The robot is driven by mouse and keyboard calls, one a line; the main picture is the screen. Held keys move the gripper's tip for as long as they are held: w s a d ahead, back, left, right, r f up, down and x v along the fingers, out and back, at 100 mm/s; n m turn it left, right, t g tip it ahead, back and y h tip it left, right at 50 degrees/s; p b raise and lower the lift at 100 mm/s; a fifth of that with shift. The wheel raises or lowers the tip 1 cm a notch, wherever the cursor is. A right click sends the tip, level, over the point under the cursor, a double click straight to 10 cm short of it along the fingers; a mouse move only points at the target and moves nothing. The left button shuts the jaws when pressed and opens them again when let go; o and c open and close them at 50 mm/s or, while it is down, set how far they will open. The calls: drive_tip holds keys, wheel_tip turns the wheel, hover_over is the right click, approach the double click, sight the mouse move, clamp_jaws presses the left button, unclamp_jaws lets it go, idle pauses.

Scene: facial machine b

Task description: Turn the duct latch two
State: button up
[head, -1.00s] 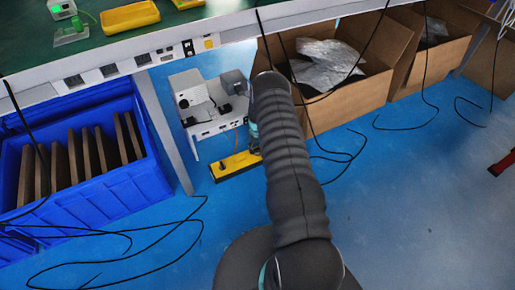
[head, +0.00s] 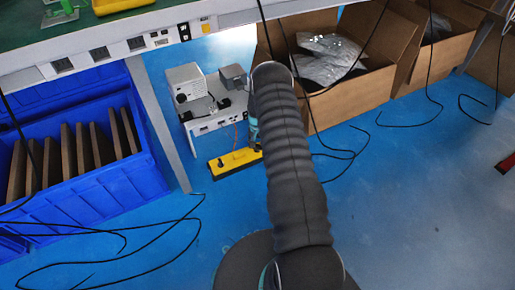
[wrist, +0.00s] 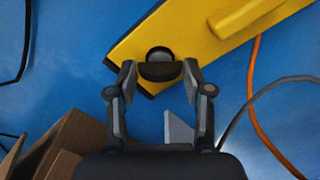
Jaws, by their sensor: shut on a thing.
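A yellow bar (head: 232,163) with dark knobs lies low by the blue floor, in front of the white machine (head: 214,119). In the wrist view, the yellow bar (wrist: 195,35) runs up to the right, and a black rounded latch knob (wrist: 159,56) sits near its lower left end. My gripper (wrist: 160,78) has one finger on each side of this knob and is shut on it. Another dark knob shows on the bar's left end there.
A blue bin (head: 85,203) with upright brown boards stands left, beside a table leg (head: 160,125). Open cardboard boxes (head: 345,108) stand right. Black cables (head: 130,262) lie on the floor. An orange cable (wrist: 255,100) hangs near my gripper. The right floor is mostly clear.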

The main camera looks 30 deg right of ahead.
sight(257, 145)
drive_tip(key=m+b, duration=0.3)
drive_tip(key=m, duration=0.2)
drive_tip(key=shift+f+m, duration=0.1)
drive_tip(key=shift+m, duration=0.3)
drive_tip(key=m+b, duration=0.1)
drive_tip(key=m, duration=0.3)
drive_tip(key=shift+m, duration=0.4)
drive_tip(key=o, duration=1.2)
drive_tip(key=shift+r, duration=0.25)
wheel_tip(257, 145, up, 12)
drive_tip(key=shift+f, duration=0.1)
